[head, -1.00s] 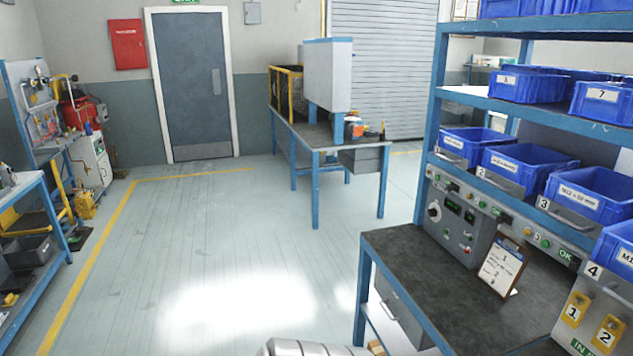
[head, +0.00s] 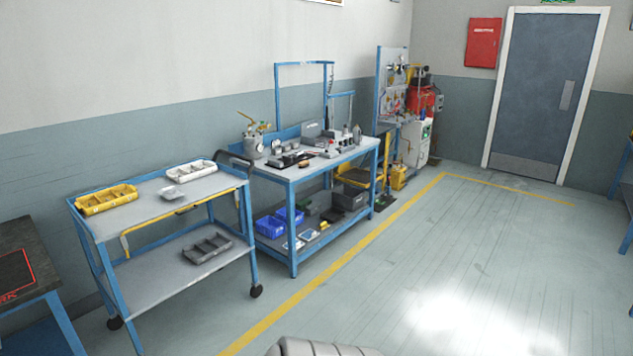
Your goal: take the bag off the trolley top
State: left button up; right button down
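The trolley (head: 146,212) stands at the left by the wall, with a blue frame, a grey top, a lower shelf and black castors. A small pale, silvery packet, which looks like the bag (head: 173,193), lies flat on its top, near the middle. A yellow compartment tray (head: 106,200) sits on the top to its left, and a white compartment tray (head: 191,172) sits behind it to the right. The bag looks apart from the yellow tray and close to the white one. Neither of my grippers is in view.
A grey compartment tray (head: 207,248) lies on the trolley's lower shelf. A blue workbench (head: 300,173) with tools and bins stands just right of the trolley. A dark-topped table (head: 22,272) is at the left edge. The floor (head: 400,270) in front is clear, crossed by a yellow line.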

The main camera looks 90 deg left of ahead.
aim_at(169, 193)
jog(key=u, duration=3.7)
jog(key=i+u, duration=0.1)
jog(key=i, duration=0.35)
jog(key=j, duration=0.05)
